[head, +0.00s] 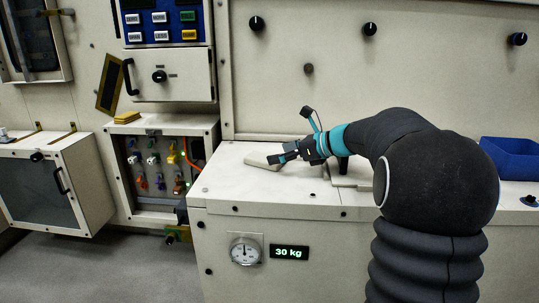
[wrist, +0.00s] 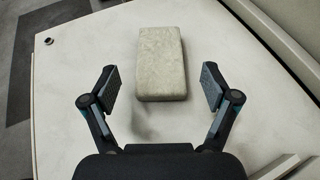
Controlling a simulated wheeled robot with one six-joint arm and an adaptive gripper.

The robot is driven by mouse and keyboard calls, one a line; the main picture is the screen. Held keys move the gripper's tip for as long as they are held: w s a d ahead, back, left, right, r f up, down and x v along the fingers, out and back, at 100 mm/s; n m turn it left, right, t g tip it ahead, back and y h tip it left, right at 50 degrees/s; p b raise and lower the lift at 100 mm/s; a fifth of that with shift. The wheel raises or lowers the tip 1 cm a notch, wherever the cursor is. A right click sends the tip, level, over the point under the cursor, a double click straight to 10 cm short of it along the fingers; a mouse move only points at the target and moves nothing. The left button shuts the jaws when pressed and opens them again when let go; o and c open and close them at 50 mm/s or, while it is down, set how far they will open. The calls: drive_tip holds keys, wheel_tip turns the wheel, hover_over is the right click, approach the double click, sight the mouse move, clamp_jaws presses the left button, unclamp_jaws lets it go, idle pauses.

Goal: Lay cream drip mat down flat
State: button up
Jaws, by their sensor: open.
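The cream drip mat (head: 262,163) is a pale, speckled rectangular slab on the near left part of the cream cabinet top (head: 225,178). In the wrist view the mat (wrist: 161,55) shows its broad face up, and it looks flat on the surface. My gripper (head: 280,157) reaches in from the right, low over the top, at the mat's right end. In the wrist view my gripper (wrist: 162,86) is open, with one finger on each side of the mat's near end and a clear gap on both sides. Nothing is held.
A blue bin (head: 512,158) stands at the right end of the top. A dark upright part on a pale base (head: 343,178) is close under my arm. A back panel with black knobs (head: 369,29) rises behind. An open cable cabinet (head: 160,165) stands left. The top's left edge is near the mat.

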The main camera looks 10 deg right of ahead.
drive_tip(key=v, duration=0.7)
drive_tip(key=shift+r+p, duration=0.1)
drive_tip(key=shift+p, duration=0.3)
drive_tip(key=s+a+n, duration=0.1)
drive_tip(key=s+a, duration=0.1)
drive_tip(key=s+a+f+n+g+h, duration=0.1)
drive_tip(key=s+a+n, duration=0.1)
drive_tip(key=s+a+n+g, duration=0.1)
drive_tip(key=s+a, duration=0.1)
drive_tip(key=shift+s+f+n+h, duration=0.2)
drive_tip(key=shift+s+n+h, duration=0.1)
drive_tip(key=shift+n, duration=0.1)
drive_tip(key=s+a+f+n+h, duration=0.1)
drive_tip(key=s+f+n+h, duration=0.2)
drive_tip(key=s+n, duration=0.4)
drive_tip(key=s+a+f+n+g+h, duration=0.1)
drive_tip(key=s+f+n+h, duration=0.1)
drive_tip(key=s+f+n, duration=0.2)
drive_tip(key=s+a+f+n+h, duration=0.1)
drive_tip(key=s+f+n+h, duration=0.2)
drive_tip(key=s+n, duration=0.7)
drive_tip(key=s, duration=0.5)
drive_tip(key=shift+s+f+h, duration=0.3)
drive_tip(key=shift+f, duration=0.05)
wheel_tip(320, 180, up, 7)
drive_tip(key=p, duration=0.7)
